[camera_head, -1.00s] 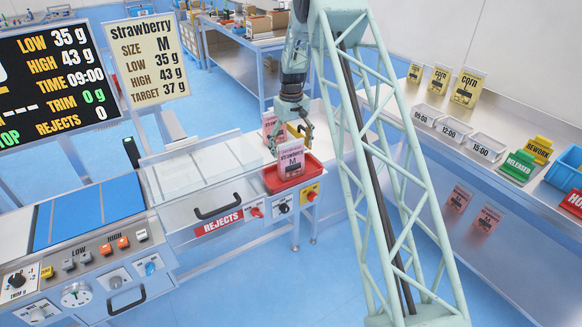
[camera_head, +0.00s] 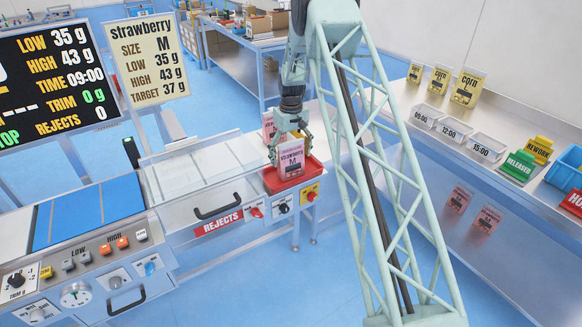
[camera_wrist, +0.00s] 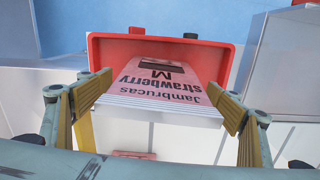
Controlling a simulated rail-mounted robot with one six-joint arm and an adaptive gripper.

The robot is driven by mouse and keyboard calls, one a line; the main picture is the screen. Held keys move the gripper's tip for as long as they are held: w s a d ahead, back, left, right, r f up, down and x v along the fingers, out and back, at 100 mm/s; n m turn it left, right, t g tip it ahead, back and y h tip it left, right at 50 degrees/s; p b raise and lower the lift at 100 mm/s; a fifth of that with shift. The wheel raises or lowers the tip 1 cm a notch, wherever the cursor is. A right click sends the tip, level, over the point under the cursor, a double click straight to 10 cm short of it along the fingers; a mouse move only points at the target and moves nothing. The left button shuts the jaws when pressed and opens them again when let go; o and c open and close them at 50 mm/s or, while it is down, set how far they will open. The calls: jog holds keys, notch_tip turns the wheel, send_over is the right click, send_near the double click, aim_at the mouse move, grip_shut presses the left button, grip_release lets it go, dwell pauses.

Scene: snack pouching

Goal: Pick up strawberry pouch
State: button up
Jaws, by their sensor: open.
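A pink strawberry pouch (camera_head: 290,160), marked M, stands in a red tray (camera_head: 279,186) at the end of the checkweigher. In the wrist view the pouch (camera_wrist: 153,84) leans in the red tray (camera_wrist: 108,50) with its ribbed pale edge toward me. My gripper (camera_head: 290,143) is open above the tray, around the pouch's upper part. In the wrist view its yellow-padded fingers (camera_wrist: 159,112) lie on both sides of the pouch. I cannot tell whether either finger touches it. Another pink pouch (camera_head: 268,125) shows behind.
The checkweigher with its REJECTS drawer (camera_head: 215,211) lies left of the tray. On the right bench (camera_head: 440,95) stand several corn pouches, timed white bins (camera_head: 486,148) and a green RELEASED block (camera_head: 518,166). Two pink pouches (camera_head: 458,199) show below that bench's edge.

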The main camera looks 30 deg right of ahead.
jog(key=shift+f, duration=0.3)
dwell(0.4)
jog(key=c, duration=1)
